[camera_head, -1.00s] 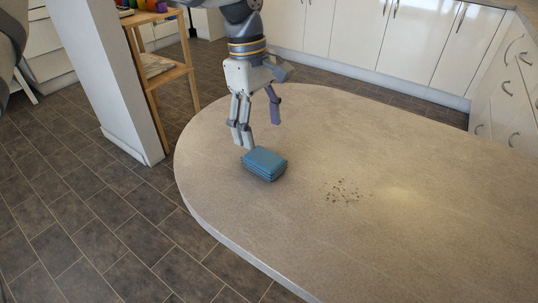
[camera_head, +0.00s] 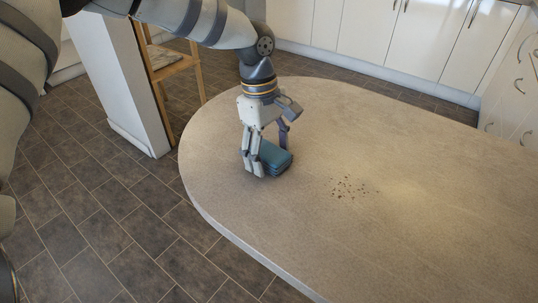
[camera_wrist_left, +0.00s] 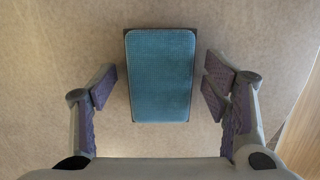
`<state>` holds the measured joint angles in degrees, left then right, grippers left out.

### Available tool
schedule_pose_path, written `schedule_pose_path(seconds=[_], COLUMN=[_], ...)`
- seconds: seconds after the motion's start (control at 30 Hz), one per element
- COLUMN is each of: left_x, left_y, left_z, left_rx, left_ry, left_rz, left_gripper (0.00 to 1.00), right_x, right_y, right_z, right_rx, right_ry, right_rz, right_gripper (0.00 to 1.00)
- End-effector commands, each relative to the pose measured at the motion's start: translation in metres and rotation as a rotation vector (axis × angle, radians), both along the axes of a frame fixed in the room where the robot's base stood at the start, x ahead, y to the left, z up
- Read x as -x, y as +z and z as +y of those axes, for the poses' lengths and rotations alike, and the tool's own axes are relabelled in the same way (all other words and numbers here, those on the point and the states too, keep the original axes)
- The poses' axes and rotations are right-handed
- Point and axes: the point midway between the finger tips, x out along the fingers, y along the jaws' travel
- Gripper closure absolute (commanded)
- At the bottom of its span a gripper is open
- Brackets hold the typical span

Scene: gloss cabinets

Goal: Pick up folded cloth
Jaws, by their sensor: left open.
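The folded cloth (camera_head: 276,160) is a blue-teal stack lying on the pale rounded table (camera_head: 400,215). In the left wrist view the cloth (camera_wrist_left: 160,75) is upright in the picture, between my open fingers. My left gripper (camera_head: 268,158) points down over the cloth in the head view, with fingers on either side of it, partly hiding it. In the left wrist view the left gripper (camera_wrist_left: 160,88) is open, and gaps show between the cloth and the fingers on both sides. My right gripper is not in view.
Scattered dark crumbs (camera_head: 349,188) lie on the table right of the cloth. White cabinets (camera_head: 360,40) stand behind, with more drawers at the right. The rest of the tabletop is clear.

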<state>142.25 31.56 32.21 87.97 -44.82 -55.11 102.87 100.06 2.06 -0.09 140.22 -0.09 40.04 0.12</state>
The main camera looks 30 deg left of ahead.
Motion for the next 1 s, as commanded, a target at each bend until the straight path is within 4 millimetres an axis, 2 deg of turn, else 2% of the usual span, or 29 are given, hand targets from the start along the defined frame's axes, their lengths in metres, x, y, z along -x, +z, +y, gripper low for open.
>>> schedule_pose_path(seconds=[0.47, 0.5, 0.7, 1.0], left_x=[-0.0001, -0.0001, -0.0001, 0.0001], left_y=[-0.0029, -0.003, -0.0032, -0.0043], left_z=[0.0004, 0.0003, 0.0003, 0.0004], left_rx=[-0.001, 0.0, 0.0, 0.0], left_ry=[0.001, 0.001, 0.001, 0.001], left_rz=[0.0, 0.0, -0.001, 0.001], left_gripper=[0.31, 0.33, 0.78, 0.78], right_x=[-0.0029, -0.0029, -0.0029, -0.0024], right_y=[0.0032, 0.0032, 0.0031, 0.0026], right_z=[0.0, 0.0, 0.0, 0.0], right_rx=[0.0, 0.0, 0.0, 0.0], right_ry=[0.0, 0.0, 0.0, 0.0], right_rz=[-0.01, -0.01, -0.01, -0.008], right_gripper=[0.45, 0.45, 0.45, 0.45])
